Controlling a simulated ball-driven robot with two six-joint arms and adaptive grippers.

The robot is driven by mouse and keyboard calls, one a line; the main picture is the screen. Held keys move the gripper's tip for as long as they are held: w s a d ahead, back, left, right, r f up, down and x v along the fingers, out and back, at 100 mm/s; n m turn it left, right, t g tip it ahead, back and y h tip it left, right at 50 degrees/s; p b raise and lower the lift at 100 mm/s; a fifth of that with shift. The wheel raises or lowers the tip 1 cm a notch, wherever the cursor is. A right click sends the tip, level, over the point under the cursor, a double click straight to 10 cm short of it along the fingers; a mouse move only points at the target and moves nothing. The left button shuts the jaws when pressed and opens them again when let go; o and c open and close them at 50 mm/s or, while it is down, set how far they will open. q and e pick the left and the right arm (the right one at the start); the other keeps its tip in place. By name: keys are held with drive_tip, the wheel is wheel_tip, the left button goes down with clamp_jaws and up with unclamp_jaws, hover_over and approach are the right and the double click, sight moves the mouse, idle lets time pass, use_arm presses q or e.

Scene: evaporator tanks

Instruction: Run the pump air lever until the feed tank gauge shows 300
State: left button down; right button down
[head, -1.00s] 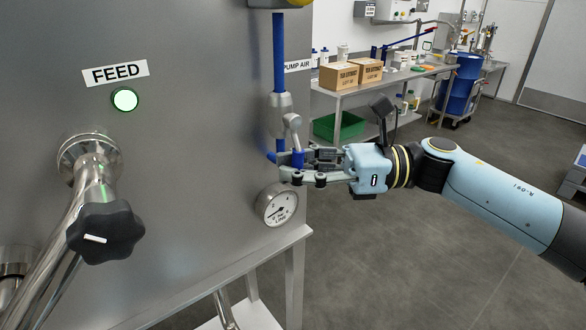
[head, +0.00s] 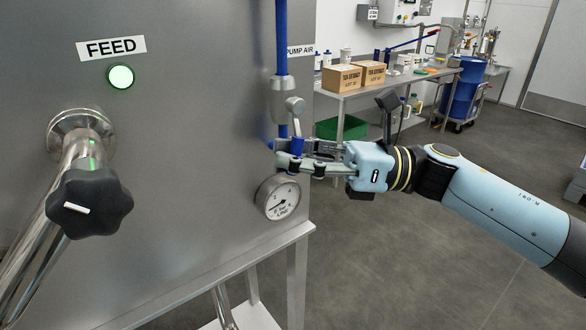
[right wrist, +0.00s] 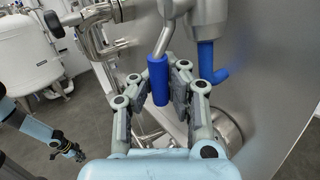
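The pump air lever (head: 295,107) is a short metal arm with a blue grip, on a valve beside the "PUMP AIR" label (head: 300,50). In the right wrist view its blue grip (right wrist: 158,82) hangs between the fingers of my right gripper (right wrist: 155,100). Those fingers are apart, with a gap showing on the grip's left side. In the head view my right gripper (head: 290,158) is at the grip's lower end. A small round dial (head: 279,198) sits below; its figures are too small to read surely. My left gripper (right wrist: 68,150) shows small in the right wrist view, its fingers unclear.
The steel panel carries a "FEED" sign (head: 110,48), a lit green lamp (head: 120,76) and a black knob (head: 89,204) on a pipe. A bench (head: 345,92) with cartons (head: 341,77) and a blue drum (head: 463,90) stand behind.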

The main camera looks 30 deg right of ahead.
drive_tip(key=shift+s+a+r+m+t+y+b, duration=0.1)
drive_tip(key=shift+a+r+m+t+y+b, duration=0.3)
drive_tip(key=shift+m+t+b, duration=0.8)
drive_tip(key=shift+s+a+r+m+t+y+b, duration=0.15)
drive_tip(key=shift+a+m+t+y+b, duration=0.55)
drive_tip(key=shift+b, duration=0.8)
drive_tip(key=shift+s+a+r+m+t+y+b, duration=0.1)
drive_tip(key=shift+a+r+m+t+y+b, duration=0.35)
drive_tip(key=shift+m+t+b, duration=0.7)
drive_tip(key=shift+a+f, duration=0.1)
drive_tip(key=c, duration=1.4)
unclamp_jaws()
drive_tip(key=shift+s, duration=0.2)
drive_tip(key=shift+o, duration=0.7)
drive_tip(key=shift+w, duration=0.15)
drive_tip(key=v, duration=1.2)
drive_tip(key=shift+r, duration=0.2)
